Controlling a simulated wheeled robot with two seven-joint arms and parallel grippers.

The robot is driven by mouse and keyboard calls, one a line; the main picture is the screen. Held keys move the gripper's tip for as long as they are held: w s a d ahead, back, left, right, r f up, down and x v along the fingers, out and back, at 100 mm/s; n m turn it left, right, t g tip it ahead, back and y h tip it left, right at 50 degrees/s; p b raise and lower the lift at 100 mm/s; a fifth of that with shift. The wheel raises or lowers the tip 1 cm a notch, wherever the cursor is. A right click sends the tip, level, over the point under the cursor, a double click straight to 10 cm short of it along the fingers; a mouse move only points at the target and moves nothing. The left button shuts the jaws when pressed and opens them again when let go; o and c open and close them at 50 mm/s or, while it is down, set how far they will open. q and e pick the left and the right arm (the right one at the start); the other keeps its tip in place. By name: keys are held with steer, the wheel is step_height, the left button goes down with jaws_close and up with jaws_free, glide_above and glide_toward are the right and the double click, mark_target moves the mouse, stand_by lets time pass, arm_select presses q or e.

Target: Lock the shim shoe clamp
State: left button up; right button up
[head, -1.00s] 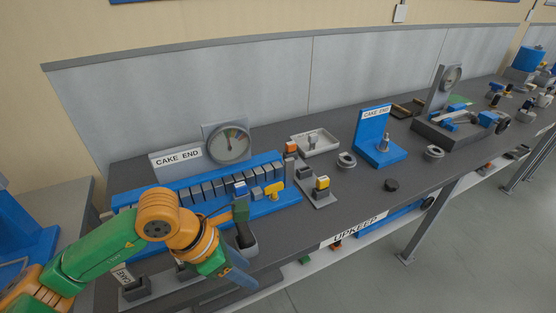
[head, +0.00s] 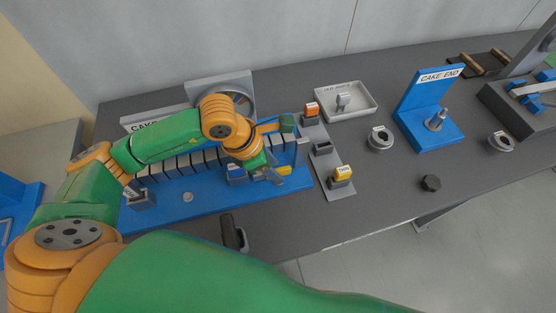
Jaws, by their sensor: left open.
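The likely shim shoe clamp, with a yellow handle (head: 284,171), is at the right end of the long blue base (head: 205,200), beside a row of grey blocks (head: 185,162). A small blue block (head: 236,174) sits just left of the handle. My left gripper (head: 284,147) is open over this right end, with one finger on the far side by the end of the row. Its other finger is close to the yellow handle; I cannot tell whether they touch. My wrist hides part of the clamp. My right gripper is not in view.
A grey plate holds orange-topped (head: 311,110) and yellow-topped (head: 342,175) blocks just right of the base. A white tray (head: 371,99), a grey ring (head: 380,139) and a blue stand (head: 423,105) are farther right. The gauge (head: 247,92) stands behind my arm. A dark holder (head: 234,234) is in front.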

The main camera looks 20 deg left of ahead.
arm_select(q)
steer(key=shift+w+x, duration=0.2)
steer(key=shift+x, duration=0.7)
steer(key=shift+w+a+f, duration=0.1)
steer(key=shift+w+f, duration=0.05)
steer(key=shift+w, duration=0.25)
steer(key=shift+s, duration=0.2)
jaws_close()
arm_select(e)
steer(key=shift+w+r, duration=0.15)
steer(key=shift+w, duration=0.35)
